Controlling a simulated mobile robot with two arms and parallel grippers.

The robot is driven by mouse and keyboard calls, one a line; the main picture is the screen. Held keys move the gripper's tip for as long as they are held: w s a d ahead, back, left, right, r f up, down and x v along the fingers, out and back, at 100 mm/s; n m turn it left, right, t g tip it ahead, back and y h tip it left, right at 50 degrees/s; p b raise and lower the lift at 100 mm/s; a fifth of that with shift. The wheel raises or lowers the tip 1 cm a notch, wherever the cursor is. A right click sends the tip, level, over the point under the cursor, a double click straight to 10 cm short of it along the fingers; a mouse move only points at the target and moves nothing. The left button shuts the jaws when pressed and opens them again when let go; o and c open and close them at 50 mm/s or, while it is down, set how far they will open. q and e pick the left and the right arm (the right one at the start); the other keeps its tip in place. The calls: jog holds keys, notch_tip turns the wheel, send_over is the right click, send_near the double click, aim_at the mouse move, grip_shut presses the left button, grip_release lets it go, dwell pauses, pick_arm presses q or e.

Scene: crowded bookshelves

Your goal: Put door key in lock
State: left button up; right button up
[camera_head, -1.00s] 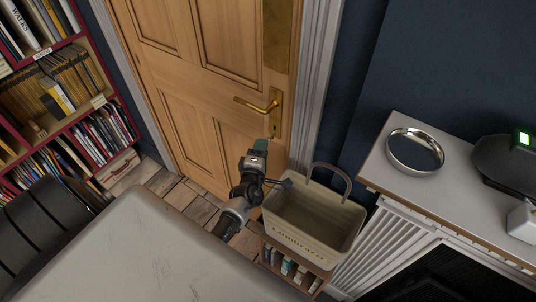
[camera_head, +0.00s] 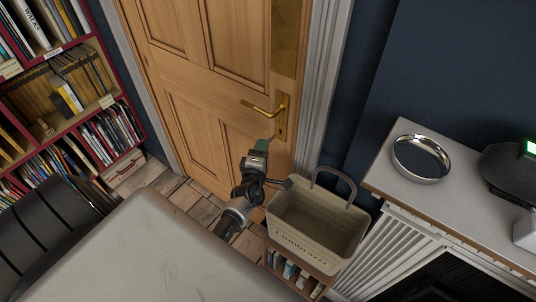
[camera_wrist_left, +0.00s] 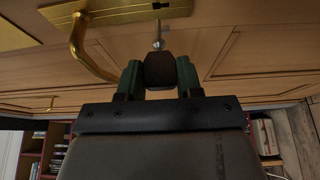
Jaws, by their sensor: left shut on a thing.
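My left gripper (camera_head: 265,146) is in front of the wooden door (camera_head: 220,90), just below the brass handle (camera_head: 265,108). Its green fingers (camera_wrist_left: 160,75) are shut on the dark head of the key (camera_wrist_left: 159,70). The key's silver shaft (camera_wrist_left: 158,38) points away from the gripper toward the brass lock plate (camera_wrist_left: 140,12). A dark keyhole slot (camera_wrist_left: 161,6) shows on the plate near the top edge of the wrist view. The shaft tip looks short of the slot and apart from it. My right gripper is not in view.
A beige basket (camera_head: 318,243) with a raised handle stands on a small bookcase right of my left arm. A pale table (camera_head: 150,250) fills the lower left. A mantel (camera_head: 385,180) with a silver dish (camera_head: 421,160) is at right. Bookshelves (camera_head: 70,100) stand at left.

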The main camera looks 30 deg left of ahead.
pick_arm(q)
jog(key=shift+d, duration=0.1)
jog(key=shift+d, duration=0.25)
jog(key=shift+d+r+p, duration=0.1)
jog(key=shift+p, duration=0.25)
dwell(0.4)
jog(key=shift+w+a, duration=0.2)
jog(key=shift+a, duration=0.1)
jog(key=shift+w+d, duration=0.1)
jog(key=shift+w, duration=0.1)
jog(key=shift+w+d, duration=0.25)
jog(key=shift+w, duration=0.05)
jog(key=shift+w+a+b, duration=0.2)
jog(key=shift+w+b, duration=0.1)
jog(key=shift+w, duration=0.1)
jog(key=shift+w+d, duration=0.1)
jog(key=shift+w, duration=0.3)
jog(key=shift+s, duration=0.2)
